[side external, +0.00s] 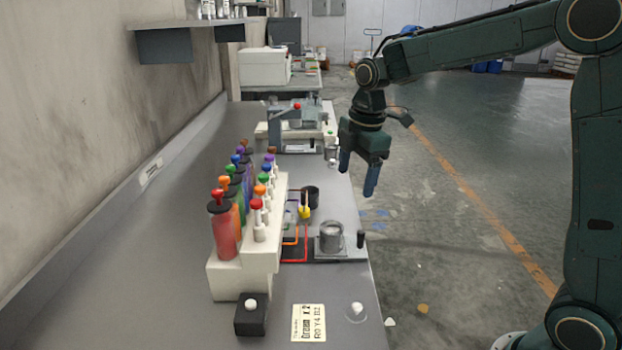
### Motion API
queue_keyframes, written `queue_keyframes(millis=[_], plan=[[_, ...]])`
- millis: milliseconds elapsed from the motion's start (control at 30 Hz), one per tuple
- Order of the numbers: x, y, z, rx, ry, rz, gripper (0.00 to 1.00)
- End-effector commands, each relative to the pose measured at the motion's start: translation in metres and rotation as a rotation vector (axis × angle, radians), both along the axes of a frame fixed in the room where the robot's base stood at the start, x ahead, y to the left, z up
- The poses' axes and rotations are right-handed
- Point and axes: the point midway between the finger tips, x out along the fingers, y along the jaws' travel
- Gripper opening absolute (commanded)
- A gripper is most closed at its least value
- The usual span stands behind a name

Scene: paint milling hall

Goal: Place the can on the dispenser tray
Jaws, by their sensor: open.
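A grey metal can (331,240) stands upright on a flat grey plate (347,256) near the right edge of the bench, with a black knob beside it. The paint dispenser (228,280) is a cream stepped block with coloured bottles, to the left of the can. Red and orange outlined areas (293,254) lie between them; I cannot tell which part is the tray. A smaller metal can or cup (331,154) shows farther back. My gripper (357,184) points down with its fingers apart, empty, above and behind the nearer can, touching nothing.
A dark cylinder (311,197) and a yellow piece (304,212) stand close to the can. A label card (308,323), a black button box (251,315) and a white knob (356,310) are at the front. A machine (290,128) stands behind. The bench's left side is clear.

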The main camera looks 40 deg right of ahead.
Motion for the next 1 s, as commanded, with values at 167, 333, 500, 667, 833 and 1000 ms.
queue_keyframes(millis=[167, 333, 500, 667, 833, 1000], plan=[[-0.040, 0.010, 0.027, 0.028, -0.062, -0.185, 0.75], [-0.078, 0.017, 0.043, 0.067, -0.115, -0.367, 0.75], [-0.117, 0.024, 0.053, 0.117, -0.168, -0.543, 0.75], [-0.153, 0.029, 0.056, 0.174, -0.214, -0.711, 0.75], [-0.190, 0.034, 0.053, 0.245, -0.258, -0.883, 0.75], [-0.222, 0.037, 0.045, 0.321, -0.293, -1.043, 0.75]])
